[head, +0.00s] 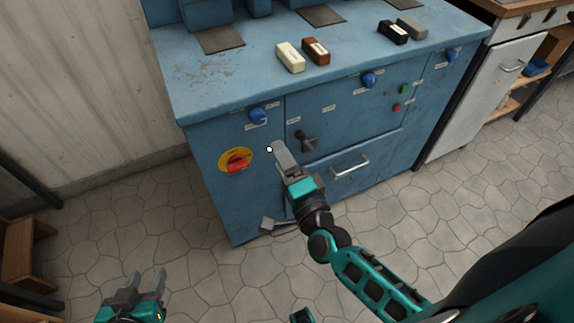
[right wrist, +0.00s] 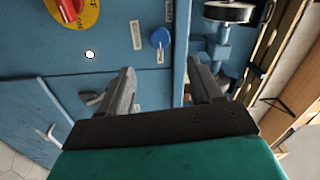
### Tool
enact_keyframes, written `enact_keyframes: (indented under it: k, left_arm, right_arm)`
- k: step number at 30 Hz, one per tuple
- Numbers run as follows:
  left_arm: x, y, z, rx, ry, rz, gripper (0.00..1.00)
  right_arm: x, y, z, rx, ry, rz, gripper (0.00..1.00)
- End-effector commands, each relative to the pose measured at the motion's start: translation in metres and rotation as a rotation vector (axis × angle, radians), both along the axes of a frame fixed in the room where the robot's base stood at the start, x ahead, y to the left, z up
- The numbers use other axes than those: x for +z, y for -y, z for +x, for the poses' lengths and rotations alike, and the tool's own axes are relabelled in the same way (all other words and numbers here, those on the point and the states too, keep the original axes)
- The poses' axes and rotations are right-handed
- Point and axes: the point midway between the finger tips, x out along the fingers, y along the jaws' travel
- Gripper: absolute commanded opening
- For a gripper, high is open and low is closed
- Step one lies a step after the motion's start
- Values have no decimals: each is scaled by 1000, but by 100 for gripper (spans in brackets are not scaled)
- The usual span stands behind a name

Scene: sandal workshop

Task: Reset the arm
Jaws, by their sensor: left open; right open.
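My right gripper (head: 280,152) is in front of the blue machine's front panel (head: 345,130), with nothing held. I cannot tell whether the gripper touches the panel. My left gripper (head: 147,276) is open and empty over the floor at the lower left.
A red switch (head: 236,164) on a yellow disc, blue knobs (head: 258,115) and a dark lever (head: 306,141) stick out of the panel. A drawer handle (head: 350,166) is lower right. Cream (head: 290,57) and brown (head: 316,51) blocks lie on top. A wooden stool (head: 25,245) stands left.

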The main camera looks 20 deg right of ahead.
Motion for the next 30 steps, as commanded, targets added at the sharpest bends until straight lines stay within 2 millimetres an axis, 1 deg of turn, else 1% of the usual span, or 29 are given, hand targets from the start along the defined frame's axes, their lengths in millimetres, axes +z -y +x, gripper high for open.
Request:
enact_keyframes:
  k: [1,3,6,23,26,29,30]
  left_arm:
    - [-1,0,-1,0,-1,0,43]
    - [-1,0,-1,0,-4,1,43]
    - [-2,0,-2,1,-7,1,43]
    - [-3,0,-3,2,-11,-1,43]
    - [3,0,-3,3,-10,0,43]
    - [14,-1,-2,3,-4,2,43]
    - [18,-1,-2,4,0,3,43]
  right_arm:
    - [-1,0,-7,2,-2,-1,65]
    - [-1,0,-13,1,-2,0,65]
    - [-1,1,-18,0,0,0,65]
    - [-1,0,-19,2,-2,-6,65]
    - [1,-4,-24,38,-22,-97,65]
    - [-1,-13,-37,126,-75,-337,65]
    - [-3,-16,-45,173,-104,-466,65]
